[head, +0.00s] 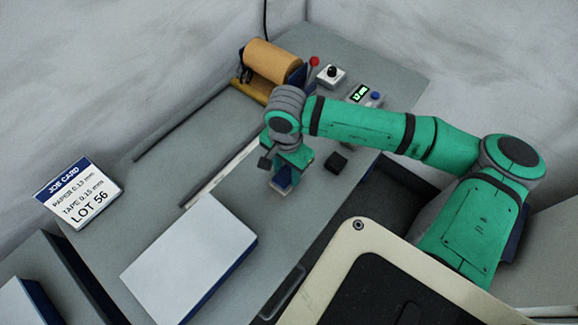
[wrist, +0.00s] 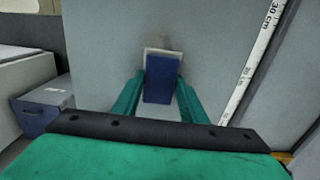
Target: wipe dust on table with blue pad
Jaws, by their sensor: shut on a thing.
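My gripper (head: 285,178) is low over the grey table (head: 330,215), in the middle of the head view. It is shut on the blue pad (wrist: 160,80), which sits between the two green fingers in the wrist view. The pad has a pale front edge and also shows in the head view (head: 283,179). The pad looks at or close to the table surface; I cannot tell if it touches. A faint dark smudge of dust (wrist: 165,42) shows on the table just beyond the pad in the wrist view.
A ruler strip (wrist: 250,65) lies right of the pad. A white-topped block (head: 190,262) and a job card (head: 80,193) stand at the left. A copper-coloured roll (head: 271,61), a black-knobbed box (head: 331,75) and a small display box (head: 361,95) stand behind. A black block (head: 337,162) is close by.

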